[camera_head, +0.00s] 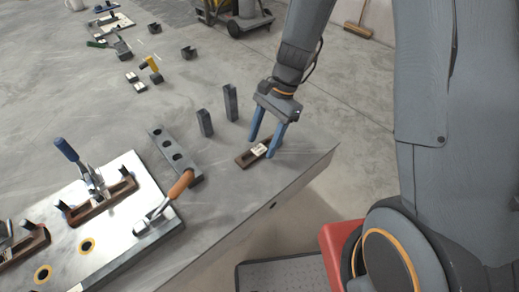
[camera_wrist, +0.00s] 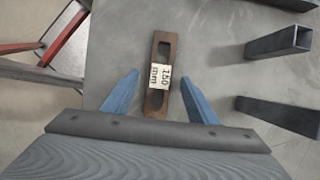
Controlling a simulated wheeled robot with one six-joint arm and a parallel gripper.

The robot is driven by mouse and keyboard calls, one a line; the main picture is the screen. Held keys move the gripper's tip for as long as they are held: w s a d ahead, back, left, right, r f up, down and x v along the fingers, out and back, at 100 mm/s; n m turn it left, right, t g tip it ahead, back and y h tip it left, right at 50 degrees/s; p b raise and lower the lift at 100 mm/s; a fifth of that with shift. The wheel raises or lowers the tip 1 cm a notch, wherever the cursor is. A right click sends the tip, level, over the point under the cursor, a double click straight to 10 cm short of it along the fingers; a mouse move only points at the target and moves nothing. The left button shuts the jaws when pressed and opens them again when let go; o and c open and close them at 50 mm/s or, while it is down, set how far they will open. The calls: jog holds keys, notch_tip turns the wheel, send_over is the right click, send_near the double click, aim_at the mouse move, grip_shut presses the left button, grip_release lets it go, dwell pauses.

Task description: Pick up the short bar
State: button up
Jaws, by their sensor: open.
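The short bar is a brown slotted bar (camera_head: 243,160) with a white label, lying flat on the grey table near its right edge. In the wrist view the brown bar (camera_wrist: 164,47) runs lengthwise up the picture, and its label reads 150 mm. My gripper (camera_head: 261,150) is open above the bar, pointing down, with blue fingers. In the wrist view the open gripper (camera_wrist: 160,78) has one finger on each side of the bar, with a gap on both sides. In the head view the fingers partly cover the bar's right end.
A dark bar with holes (camera_head: 173,150) lies to the left. A metal fixture plate (camera_head: 133,164) with an orange-handled clamp (camera_head: 181,184) and a blue-handled clamp (camera_head: 67,150) is further left. The table edge is close by.

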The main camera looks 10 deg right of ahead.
jog(key=shift+s+a+f, duration=0.1)
jog(key=shift+a+f, duration=0.05)
jog(key=shift+f, duration=0.3)
grip_shut()
jog(key=shift+r, duration=0.15)
